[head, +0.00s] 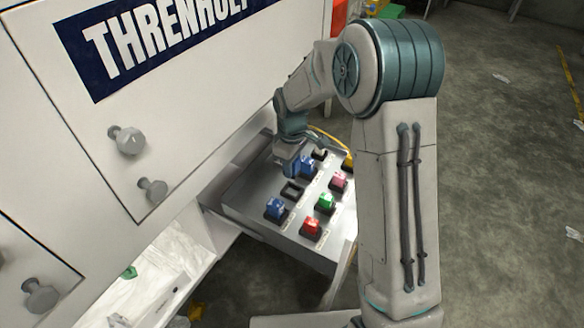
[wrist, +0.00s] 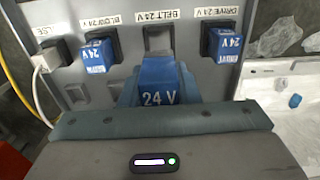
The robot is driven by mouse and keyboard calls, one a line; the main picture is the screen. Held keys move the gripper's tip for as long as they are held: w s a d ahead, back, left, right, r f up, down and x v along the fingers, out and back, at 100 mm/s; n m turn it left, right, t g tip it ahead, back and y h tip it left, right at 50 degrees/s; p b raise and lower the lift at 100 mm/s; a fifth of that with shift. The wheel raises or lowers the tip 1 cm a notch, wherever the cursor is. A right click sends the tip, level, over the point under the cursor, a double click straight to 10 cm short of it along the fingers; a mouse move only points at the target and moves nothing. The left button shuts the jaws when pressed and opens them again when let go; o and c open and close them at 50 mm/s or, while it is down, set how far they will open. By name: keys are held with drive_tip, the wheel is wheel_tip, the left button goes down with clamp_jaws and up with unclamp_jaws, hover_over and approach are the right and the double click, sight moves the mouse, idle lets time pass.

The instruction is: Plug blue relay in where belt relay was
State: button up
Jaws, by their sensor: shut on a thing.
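My gripper (wrist: 160,115) is shut on a blue relay (wrist: 158,92) marked 24 V, just in front of the socket (wrist: 158,38) labelled BELT 24 V. The visible upper part of that socket looks empty; the held relay covers its lower part, and I cannot tell whether they touch. In the head view my gripper (head: 286,165) is above the left side of the relay panel (head: 245,200), and the empty belt socket (head: 292,192) shows in front of it. The held relay is not clearly distinguishable there.
Blue relays sit in the neighbouring BLOW (wrist: 98,54) and DRIVE (wrist: 224,44) sockets. A white cabinet (head: 150,130) stands close at left.

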drive_tip(key=shift+d, duration=0.1)
drive_tip(key=shift+f+b, duration=1.5)
drive_tip(key=shift+f, duration=1.4)
drive_tip(key=shift+p, duration=0.5)
drive_tip(key=shift+f+b, duration=0.65)
drive_tip(key=shift+f, duration=0.45)
drive_tip(key=o, duration=1.2)
drive_tip(key=shift+c, duration=0.2)
wheel_tip(320, 180, up, 14)
drive_tip(key=p, duration=0.4)
drive_tip(key=shift+p, duration=0.4)
drive_tip(key=shift+f, duration=0.1)
